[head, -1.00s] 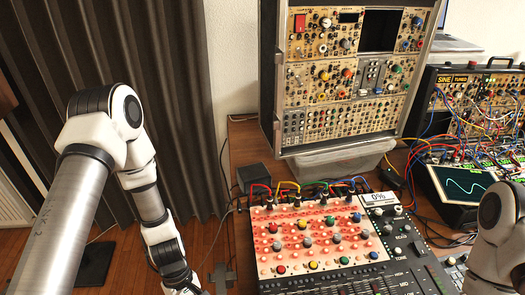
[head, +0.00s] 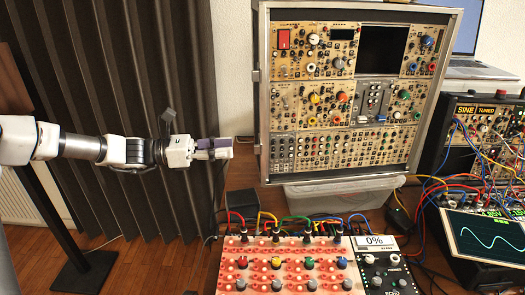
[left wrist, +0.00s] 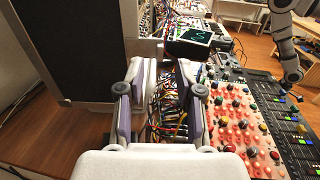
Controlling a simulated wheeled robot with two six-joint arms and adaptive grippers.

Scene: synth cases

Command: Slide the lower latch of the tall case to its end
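The tall case (head: 344,85) stands upright at the back, its panel full of knobs facing me. In the left wrist view the case's dark side (left wrist: 75,45) fills the upper left; I cannot make out the latch there. My left gripper (head: 229,147) is left of the lower latch, at about its height, apart from it in the picture. Its fingers (left wrist: 163,82) are spread with nothing held. My right arm shows only in the left wrist view.
A red-lit panel with knobs and cables (head: 290,268) lies in front of the case. A clear bin (head: 335,192) is under the case. A small black box (head: 242,204) sits on the wooden table. A scope screen (head: 487,236) and patched modules stand at right.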

